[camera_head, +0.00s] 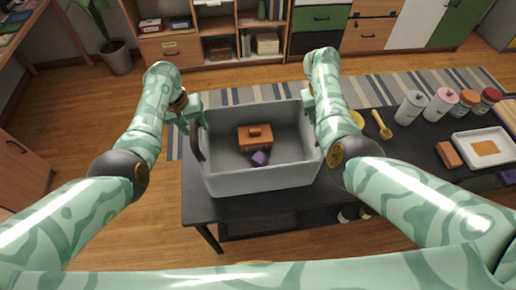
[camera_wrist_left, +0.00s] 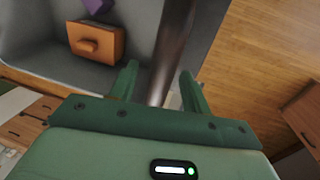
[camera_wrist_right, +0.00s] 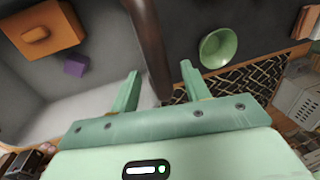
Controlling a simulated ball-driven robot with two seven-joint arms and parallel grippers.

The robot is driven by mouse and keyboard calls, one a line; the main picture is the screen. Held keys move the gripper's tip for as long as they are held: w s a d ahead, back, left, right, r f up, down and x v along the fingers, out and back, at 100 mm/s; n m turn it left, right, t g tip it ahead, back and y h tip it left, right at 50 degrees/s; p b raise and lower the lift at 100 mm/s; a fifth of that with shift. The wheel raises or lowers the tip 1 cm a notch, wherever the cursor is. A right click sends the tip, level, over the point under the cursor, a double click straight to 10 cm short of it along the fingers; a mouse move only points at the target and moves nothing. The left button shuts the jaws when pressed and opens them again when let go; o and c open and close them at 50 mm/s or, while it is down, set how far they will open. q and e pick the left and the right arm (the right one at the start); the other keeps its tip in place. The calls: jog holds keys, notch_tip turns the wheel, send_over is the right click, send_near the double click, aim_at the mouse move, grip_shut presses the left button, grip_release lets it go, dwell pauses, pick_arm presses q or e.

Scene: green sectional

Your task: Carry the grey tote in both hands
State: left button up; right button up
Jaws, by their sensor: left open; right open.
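The grey tote (camera_head: 262,181) stands on a dark table in the head view, with an orange-brown box (camera_head: 256,138) and a small purple block (camera_head: 260,158) inside. My left gripper (camera_head: 188,113) is at the tote's left side. In the left wrist view its open fingers (camera_wrist_left: 158,85) stand on either side of the dark handle bar (camera_wrist_left: 172,45). My right gripper (camera_head: 308,103) is at the tote's right side. In the right wrist view its open fingers (camera_wrist_right: 160,88) straddle the other dark handle bar (camera_wrist_right: 148,45). The right handle is mostly hidden in the head view.
The dark table (camera_head: 400,163) extends right, holding several canisters (camera_head: 411,107), a yellow scoop (camera_head: 381,124), a brown block (camera_head: 448,155) and a white tray (camera_head: 468,136). A green bowl (camera_wrist_right: 218,47) sits beside the tote. Striped rug (camera_head: 240,95) and shelves (camera_head: 240,40) lie beyond.

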pick_arm(q)
jog(key=shift+w+d+f, duration=0.1)
jog(key=shift+d+f, duration=0.05)
jog(key=shift+f, duration=0.45)
jog(key=shift+d+f, duration=0.1)
jog(key=shift+f, duration=0.45)
pick_arm(e)
jog(key=shift+d+f, duration=0.2)
jog(key=shift+f, duration=0.95)
pick_arm(q)
grip_shut()
pick_arm(e)
grip_shut()
